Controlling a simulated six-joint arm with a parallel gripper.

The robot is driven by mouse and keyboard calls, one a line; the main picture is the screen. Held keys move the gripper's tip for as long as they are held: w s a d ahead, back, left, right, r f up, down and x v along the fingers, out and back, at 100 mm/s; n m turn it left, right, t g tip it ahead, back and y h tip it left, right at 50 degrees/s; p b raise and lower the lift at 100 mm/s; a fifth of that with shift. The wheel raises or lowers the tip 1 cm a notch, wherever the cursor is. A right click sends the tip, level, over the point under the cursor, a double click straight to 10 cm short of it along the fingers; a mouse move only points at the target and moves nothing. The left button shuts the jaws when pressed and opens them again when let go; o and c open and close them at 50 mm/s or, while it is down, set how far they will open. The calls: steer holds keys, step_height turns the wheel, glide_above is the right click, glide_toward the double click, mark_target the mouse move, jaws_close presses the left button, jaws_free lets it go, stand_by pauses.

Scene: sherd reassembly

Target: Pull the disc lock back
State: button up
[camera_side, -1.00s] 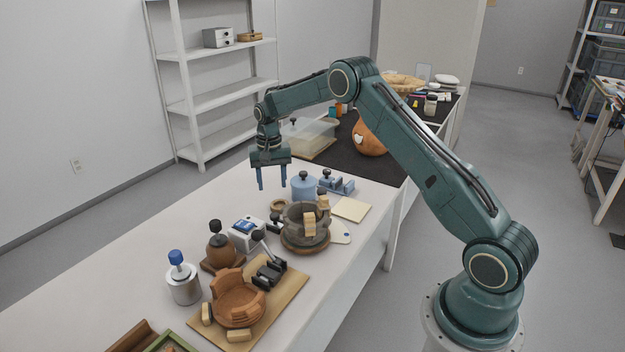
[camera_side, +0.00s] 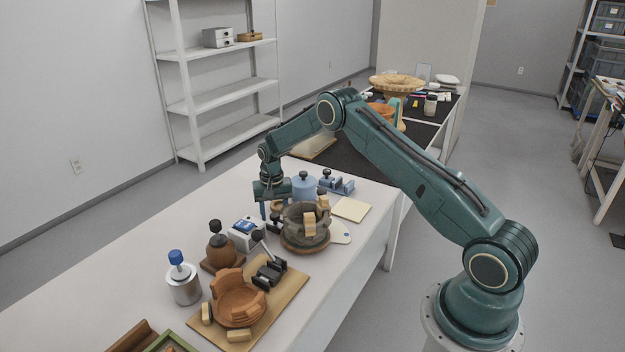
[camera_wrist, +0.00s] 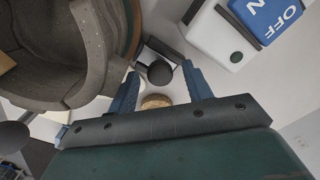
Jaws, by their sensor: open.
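The disc lock appears to be the small black round knob (camera_wrist: 160,73) on a dark bracket beside the turntable disc (camera_wrist: 133,25). In the side view the knob (camera_side: 274,217) shows at the disc's left edge, close below my gripper. My gripper (camera_side: 273,213) points down there, open. In the wrist view its two blue fingers (camera_wrist: 161,80) stand apart, with the knob showing between their tips. I see no contact, and cannot tell the height gap. The grey-brown sherd pot (camera_wrist: 68,50) sits on the disc.
A white switch box with a blue ON/OFF rocker (camera_wrist: 262,15) stands close by; it shows left of the disc in the side view (camera_side: 246,234). A small tan round piece (camera_wrist: 155,101) lies near the fingers. A blue canister (camera_side: 304,187) stands behind the pot.

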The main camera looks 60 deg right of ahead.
jaws_close()
steer(key=shift+w, duration=1.1)
jaws_free()
steer(key=shift+r, duration=0.15)
step_height(320, 180, up, 14)
steer(key=shift+f, duration=0.2)
stand_by(0.3)
stand_by(0.6)
